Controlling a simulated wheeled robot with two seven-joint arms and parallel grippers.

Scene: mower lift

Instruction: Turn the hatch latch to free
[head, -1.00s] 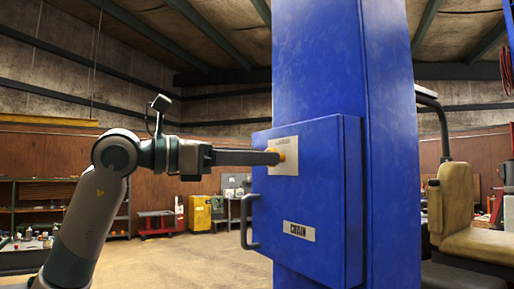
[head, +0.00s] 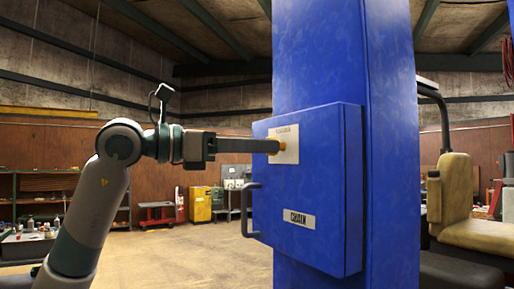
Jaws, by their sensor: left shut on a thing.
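A blue hatch box (head: 330,185) with a "CHAIN" label (head: 299,219) is on the front of a blue column (head: 340,50). Near its upper left is a pale plate (head: 285,150) with a small yellow-orange latch (head: 283,146). My left gripper (head: 276,146) comes in level from the left, its fingers shut on the latch. The fingers cover part of the latch, and its exact angle is hard to tell. A dark bar handle (head: 247,210) is on the hatch's left edge. The hatch lies closed. My right gripper is not in view.
A tan seat (head: 472,215) of a machine stands close at the right of the column. A workbench (head: 30,243), a red cart (head: 158,214) and a yellow cabinet (head: 201,204) stand farther back at left. The floor between is clear.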

